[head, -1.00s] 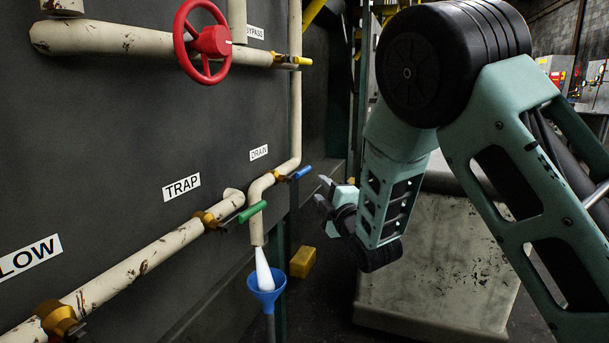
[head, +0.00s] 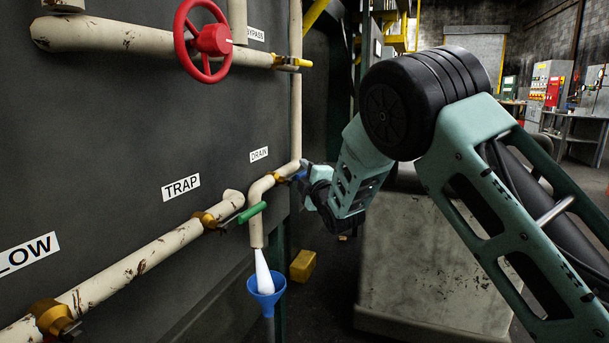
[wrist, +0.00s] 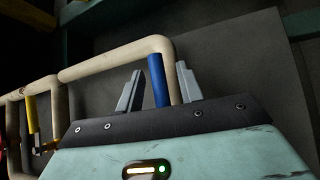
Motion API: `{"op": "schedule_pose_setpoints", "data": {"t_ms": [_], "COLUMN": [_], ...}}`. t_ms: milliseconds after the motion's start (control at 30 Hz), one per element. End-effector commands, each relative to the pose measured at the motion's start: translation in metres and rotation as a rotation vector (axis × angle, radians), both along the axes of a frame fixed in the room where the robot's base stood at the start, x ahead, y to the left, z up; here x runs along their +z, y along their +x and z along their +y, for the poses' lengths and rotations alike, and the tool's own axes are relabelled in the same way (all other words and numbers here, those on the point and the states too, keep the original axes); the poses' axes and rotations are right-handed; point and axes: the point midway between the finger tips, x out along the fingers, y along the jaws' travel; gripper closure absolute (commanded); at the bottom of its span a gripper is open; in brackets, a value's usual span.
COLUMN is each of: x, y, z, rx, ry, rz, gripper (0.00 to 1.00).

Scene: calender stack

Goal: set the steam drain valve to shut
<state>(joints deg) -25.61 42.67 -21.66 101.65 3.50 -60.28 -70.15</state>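The drain valve has a brass body (head: 285,172) on the white pipe, just below the DRAIN label (head: 259,154). Its blue handle (head: 298,175) is mostly hidden behind my gripper (head: 307,187) in the head view. In the wrist view the blue handle (wrist: 158,80) stands between the two grey fingers of my gripper (wrist: 159,90). The fingers are apart, with a gap showing on each side of the handle. A white plume (head: 263,270) comes out of the pipe's lower end into a blue funnel (head: 267,291).
A green-handled valve (head: 251,212) sits close by on the trap pipe. A yellow-handled valve (head: 293,62) and a red handwheel (head: 203,39) are higher up. A yellow block (head: 303,265) lies on the floor below. A pale plinth (head: 435,265) stands behind my arm.

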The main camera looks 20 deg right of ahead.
Motion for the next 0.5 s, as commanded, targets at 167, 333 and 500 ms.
{"op": "schedule_pose_setpoints", "data": {"t_ms": [167, 333, 500], "x": [0.0001, 0.0002, -0.0004], "y": [-0.0002, -0.0003, -0.0004], "z": [0.0, 0.0, -0.0002], "rx": [0.0, 0.0, -0.001], "ry": [0.0, 0.001, 0.014], "rz": [0.0, 0.0, 0.019], "gripper": [1.0, 1.0, 1.0]}}
